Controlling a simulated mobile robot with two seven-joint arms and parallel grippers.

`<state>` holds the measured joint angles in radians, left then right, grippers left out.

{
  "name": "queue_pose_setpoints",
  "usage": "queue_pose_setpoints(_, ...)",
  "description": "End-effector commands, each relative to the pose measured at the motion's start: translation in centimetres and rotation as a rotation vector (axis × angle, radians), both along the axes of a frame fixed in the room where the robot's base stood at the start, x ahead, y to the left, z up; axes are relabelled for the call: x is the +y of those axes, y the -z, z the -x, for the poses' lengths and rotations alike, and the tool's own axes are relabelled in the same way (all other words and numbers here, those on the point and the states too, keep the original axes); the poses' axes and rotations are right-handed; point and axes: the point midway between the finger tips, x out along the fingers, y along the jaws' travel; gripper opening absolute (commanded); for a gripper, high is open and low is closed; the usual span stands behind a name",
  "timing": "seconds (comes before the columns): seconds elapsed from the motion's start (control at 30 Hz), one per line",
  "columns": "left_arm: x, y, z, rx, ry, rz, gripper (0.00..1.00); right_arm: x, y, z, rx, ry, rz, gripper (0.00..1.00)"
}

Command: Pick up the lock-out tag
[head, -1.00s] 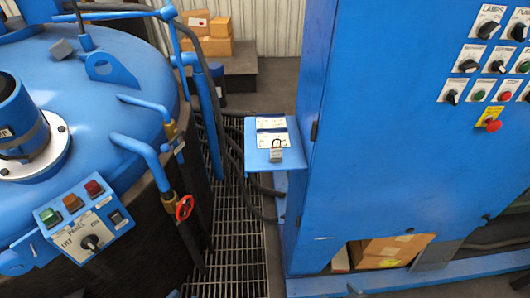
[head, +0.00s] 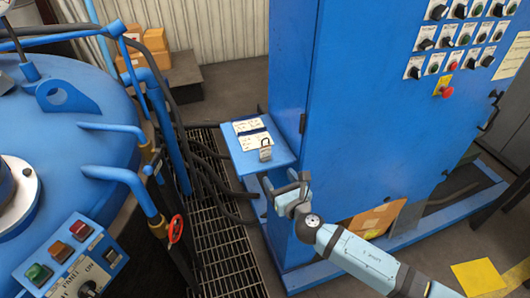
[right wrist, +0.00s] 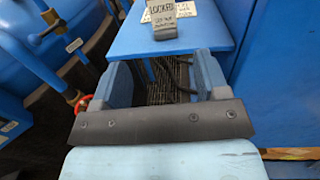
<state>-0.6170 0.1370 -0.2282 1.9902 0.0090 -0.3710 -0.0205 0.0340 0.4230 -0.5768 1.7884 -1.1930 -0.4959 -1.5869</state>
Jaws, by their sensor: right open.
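Two pale tags with printed writing lie on a small blue shelf (head: 245,157) fixed to the side of the blue cabinet: a rear tag (head: 248,125) and a front tag (head: 257,141). A small grey padlock (head: 265,153) with a dark shackle stands at the front tag's edge. I cannot tell which is the lock-out tag. In the right wrist view the padlock (right wrist: 166,24) is at the top, beyond the fingertips, with a printed tag (right wrist: 172,11) behind it. My right gripper (head: 286,183) is open and empty, just in front of the shelf, apart from the padlock. My left gripper is out of view.
The large blue furnace lid (head: 75,125) is at the left, with pipes, a red valve wheel (head: 176,228) and a switch box (head: 70,262). The tall cabinet (head: 375,100) closes off the shelf's right. Floor grating (head: 222,250) lies below. Cardboard boxes (head: 150,65) stand behind.

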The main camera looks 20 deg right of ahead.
Motion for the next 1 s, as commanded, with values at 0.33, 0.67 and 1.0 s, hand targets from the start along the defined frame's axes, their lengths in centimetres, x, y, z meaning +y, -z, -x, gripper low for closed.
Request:
queue_pose_setpoints(0.33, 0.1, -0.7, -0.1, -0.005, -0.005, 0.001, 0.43, 0.6, 0.0, -4.9, 0.002, 0.000, -0.005, 0.68)
queue_pose_setpoints(0.67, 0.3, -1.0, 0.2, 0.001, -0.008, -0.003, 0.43, 0.6, 0.1, -9.0, 0.003, 0.001, -0.007, 0.68)
queue_pose_setpoints(1.0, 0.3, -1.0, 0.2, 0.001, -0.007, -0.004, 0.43, 0.7, 0.2, -10.2, 0.003, 0.000, -0.007, 0.68)
